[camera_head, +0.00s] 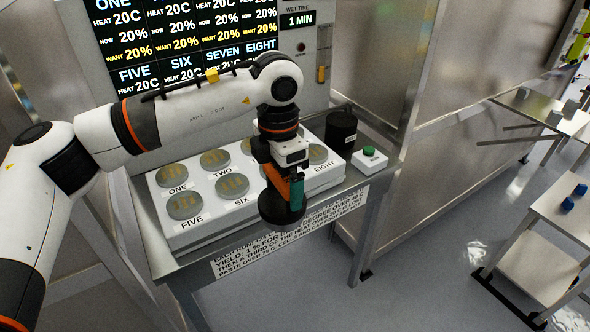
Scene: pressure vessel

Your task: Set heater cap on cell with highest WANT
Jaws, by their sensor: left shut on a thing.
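My left gripper (287,188) is shut on the heater cap (282,210), a round black disc with a teal upright part. It hangs over the front edge of the white cell block (176,242), right of cell SIX. Cells ONE (171,175), TWO (214,159), FIVE (185,204), SIX (231,185) and EIGHT (319,152) show round tan-patterned tops. My arm hides other cells. The display board (180,25) reads WANT 20% for the upper-row columns in view. The lower-row values are mostly hidden behind my arm. My right gripper is not in view.
A black cylinder (341,131) and a small white box with a green button (369,158) stand right of the block on the metal table (376,182). A cart (545,250) with blue items stands far right.

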